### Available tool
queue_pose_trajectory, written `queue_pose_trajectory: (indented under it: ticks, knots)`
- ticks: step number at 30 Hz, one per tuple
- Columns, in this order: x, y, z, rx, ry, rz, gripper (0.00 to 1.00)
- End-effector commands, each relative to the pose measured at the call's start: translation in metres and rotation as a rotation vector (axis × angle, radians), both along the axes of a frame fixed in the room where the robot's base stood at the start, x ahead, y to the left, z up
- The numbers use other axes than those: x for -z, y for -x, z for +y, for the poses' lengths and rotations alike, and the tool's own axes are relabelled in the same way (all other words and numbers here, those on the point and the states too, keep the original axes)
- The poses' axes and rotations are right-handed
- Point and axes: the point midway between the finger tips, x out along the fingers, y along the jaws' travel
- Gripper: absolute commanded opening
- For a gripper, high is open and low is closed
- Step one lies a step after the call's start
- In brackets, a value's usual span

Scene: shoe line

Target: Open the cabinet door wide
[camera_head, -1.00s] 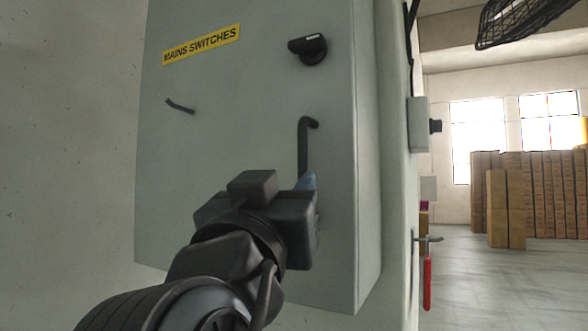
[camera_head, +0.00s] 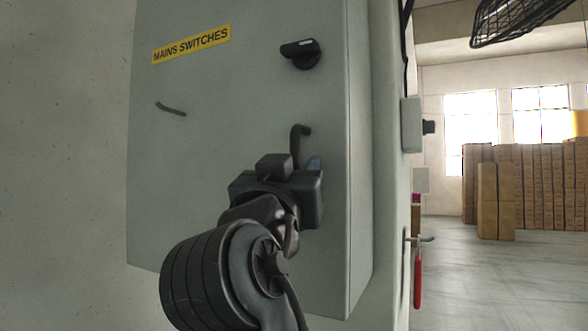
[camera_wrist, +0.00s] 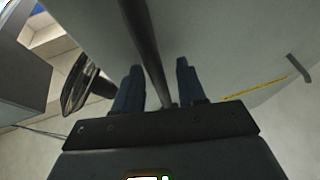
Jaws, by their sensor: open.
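The grey cabinet door (camera_head: 225,140) fills the middle of the head view, with a yellow "MAINS SWITCHES" label (camera_head: 192,44). It looks shut; no gap shows at its edge. A black bar handle (camera_head: 300,135) with a bent top stands upright near the door's right side. My gripper (camera_head: 311,166) is in front of it and hides its lower part. In the wrist view my gripper (camera_wrist: 158,68) is open, with one blue finger on each side of the handle bar (camera_wrist: 145,40). I cannot tell whether either finger touches the bar.
A black rotary switch (camera_head: 302,53) sits above the handle, and a small dark lever (camera_head: 171,109) is at the door's left. Right of the cabinet are a small wall box (camera_head: 412,125) and a red-handled item (camera_head: 418,277). Stacked cartons (camera_head: 520,185) stand far back; floor there is clear.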

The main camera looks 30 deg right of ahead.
Motion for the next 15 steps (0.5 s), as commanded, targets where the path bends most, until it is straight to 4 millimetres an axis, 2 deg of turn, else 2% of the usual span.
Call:
queue_pose_trajectory:
  ticks: [2, 13, 15]
  knots:
    - [0.0002, 0.0001, 0.0001, 0.000, 0.000, 0.000, 0.37]
    - [0.0002, 0.0002, 0.0002, 0.000, 0.000, 0.000, 0.02]
    - [0.0003, 0.0003, 0.0003, 0.000, 0.000, 0.000, 0.00]
